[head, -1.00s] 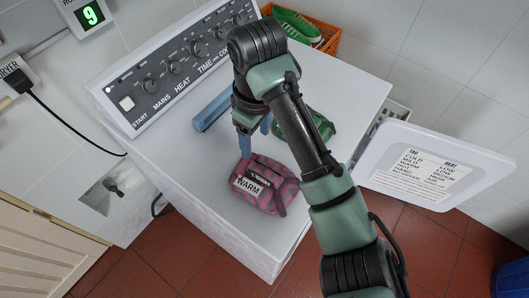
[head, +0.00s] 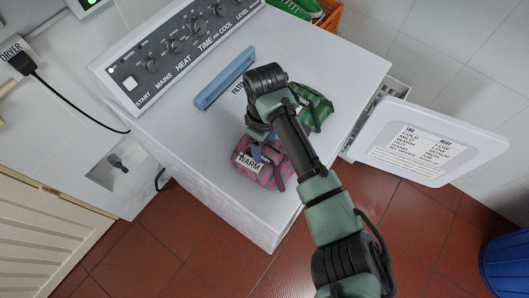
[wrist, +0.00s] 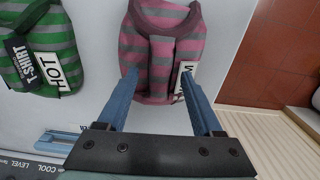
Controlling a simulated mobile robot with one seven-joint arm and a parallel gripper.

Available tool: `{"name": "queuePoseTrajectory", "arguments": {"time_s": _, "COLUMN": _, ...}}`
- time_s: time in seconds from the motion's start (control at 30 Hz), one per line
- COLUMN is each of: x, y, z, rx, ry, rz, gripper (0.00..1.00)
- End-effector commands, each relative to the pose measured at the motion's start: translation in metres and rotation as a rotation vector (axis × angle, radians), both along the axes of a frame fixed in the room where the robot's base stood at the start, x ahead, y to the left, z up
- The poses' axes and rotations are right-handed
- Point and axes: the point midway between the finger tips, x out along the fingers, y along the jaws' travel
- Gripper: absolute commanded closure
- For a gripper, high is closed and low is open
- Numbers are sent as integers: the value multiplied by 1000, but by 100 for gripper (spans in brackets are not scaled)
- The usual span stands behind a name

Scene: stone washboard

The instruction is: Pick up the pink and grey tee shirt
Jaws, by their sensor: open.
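The pink and grey striped tee shirt (head: 266,172) lies folded on top of the white dryer, with a "WARM" label on it. It also shows in the wrist view (wrist: 162,45), at the top middle, beyond and between my fingers. My gripper (wrist: 158,88) is open, its two blue fingers spread. The fingertips overlap the shirt's near edge in the wrist view; I cannot tell whether they touch it. In the head view my gripper (head: 257,150) is at the shirt's upper side, and my arm covers part of the shirt's surroundings.
A green and grey striped shirt (wrist: 42,50) labelled "HOT" lies beside the pink one. A blue bar-shaped filter (head: 225,78) lies on the white dryer top (head: 215,150) near the control panel. An open white door (head: 430,140) stands out at the right.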

Motion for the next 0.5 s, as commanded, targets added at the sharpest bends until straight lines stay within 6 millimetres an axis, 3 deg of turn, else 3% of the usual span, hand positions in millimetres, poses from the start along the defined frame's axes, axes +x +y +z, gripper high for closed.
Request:
{"name": "queuePoseTrajectory", "arguments": {"time_s": 0.17, "x": 0, "y": 0, "z": -17, "rx": 0, "ry": 0, "rz": 1, "gripper": 32}}
{"name": "queuePoseTrajectory", "arguments": {"time_s": 0.4, "x": 0, "y": 1, "z": -19, "rx": 1, "ry": -1, "rz": 1, "gripper": 32}}
{"name": "queuePoseTrajectory", "arguments": {"time_s": 0.5, "x": 0, "y": 1, "z": -19, "rx": 1, "ry": -1, "rz": 1, "gripper": 50}}
